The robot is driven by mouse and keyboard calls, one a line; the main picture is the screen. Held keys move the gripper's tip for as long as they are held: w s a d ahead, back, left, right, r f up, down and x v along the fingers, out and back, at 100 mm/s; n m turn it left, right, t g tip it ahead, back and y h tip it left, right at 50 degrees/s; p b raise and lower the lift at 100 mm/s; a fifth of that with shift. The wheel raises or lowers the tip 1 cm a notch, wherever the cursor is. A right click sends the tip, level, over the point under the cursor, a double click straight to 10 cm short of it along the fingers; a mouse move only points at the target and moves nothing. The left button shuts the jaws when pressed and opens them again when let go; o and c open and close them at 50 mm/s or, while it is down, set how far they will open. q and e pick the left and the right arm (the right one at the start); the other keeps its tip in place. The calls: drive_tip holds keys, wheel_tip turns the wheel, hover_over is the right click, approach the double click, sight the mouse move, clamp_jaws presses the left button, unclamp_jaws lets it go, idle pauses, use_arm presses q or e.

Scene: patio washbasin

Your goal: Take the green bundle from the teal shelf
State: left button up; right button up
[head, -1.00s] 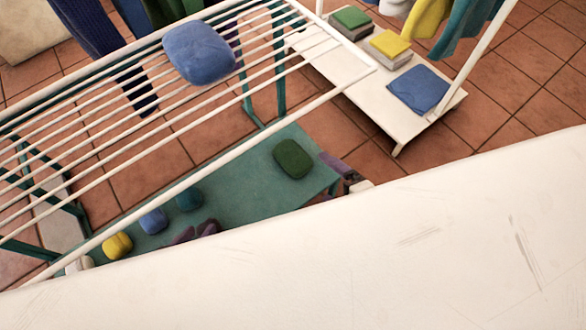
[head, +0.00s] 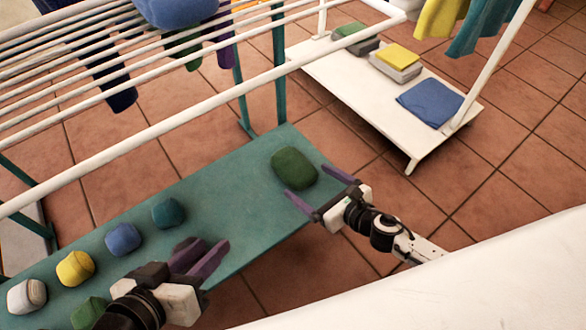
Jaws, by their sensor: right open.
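A dark green bundle (head: 294,168) lies near the right end of the teal shelf (head: 235,205) in the head view. My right gripper (head: 304,179) is open, its purple fingers pointing toward the bundle's lower right side. I cannot tell whether they touch it. My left gripper (head: 216,241) is over the front part of the shelf, its purple fingers apart with nothing seen between them. A second, lighter green bundle (head: 88,313) shows at the lower left, partly hidden by my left gripper.
White (head: 26,297), yellow (head: 75,268), blue (head: 123,239) and teal (head: 168,213) bundles stand along the shelf. A purple shape, partly hidden, lies by my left fingers. White drying bars (head: 130,145) cross above the shelf. A white low rack (head: 375,105) holds folded cloths.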

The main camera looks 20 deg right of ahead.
sight(307, 178)
drive_tip(key=x, duration=0.1)
drive_tip(key=b+x, duration=0.1)
drive_tip(key=x, duration=0.1)
drive_tip(key=b+x, duration=0.1)
drive_tip(key=shift+w+d+f, duration=0.2)
drive_tip(key=shift+d+f, duration=0.05)
drive_tip(key=shift+w+a+f, duration=0.15)
drive_tip(key=shift+w+a, duration=0.1)
drive_tip(key=shift+w, duration=0.25)
use_arm(q)
drive_tip(key=shift+w+d+r+h, duration=0.1)
drive_tip(key=shift+d+r+h, duration=0.45)
drive_tip(key=shift+r, duration=0.3)
use_arm(e)
drive_tip(key=c, duration=1.1)
